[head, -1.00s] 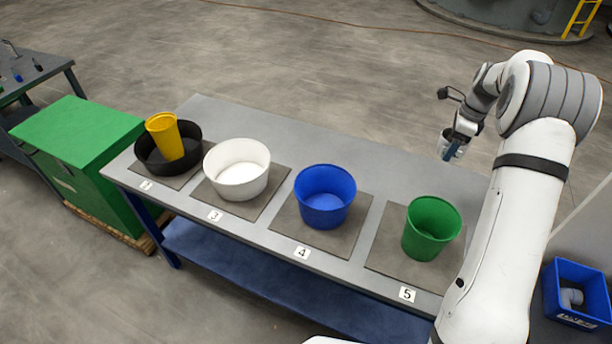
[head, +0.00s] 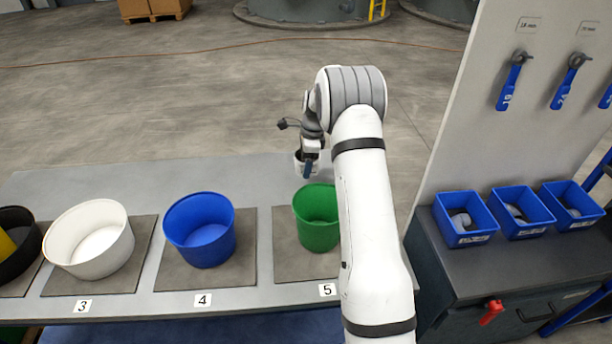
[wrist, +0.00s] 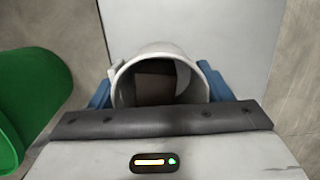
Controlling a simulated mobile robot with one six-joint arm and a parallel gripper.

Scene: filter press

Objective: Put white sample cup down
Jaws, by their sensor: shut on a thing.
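The white sample cup (wrist: 160,52) is between the blue fingers of my gripper (wrist: 158,92) in the wrist view, with its open mouth toward the camera. In the head view my gripper (head: 307,166) holds the cup (head: 298,163) above the back part of the grey table (head: 150,172), behind the green bucket (head: 318,232). The gripper is shut on the cup. The cup's underside is hidden, so I cannot tell whether it touches the table.
A blue bucket (head: 202,240), a white bucket (head: 92,245) and a black bowl (head: 20,262) stand in a row on numbered mats. The green bucket stands close by, left in the wrist view. Blue bins (head: 463,218) sit on a cabinet at right, below a tool panel (head: 500,130).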

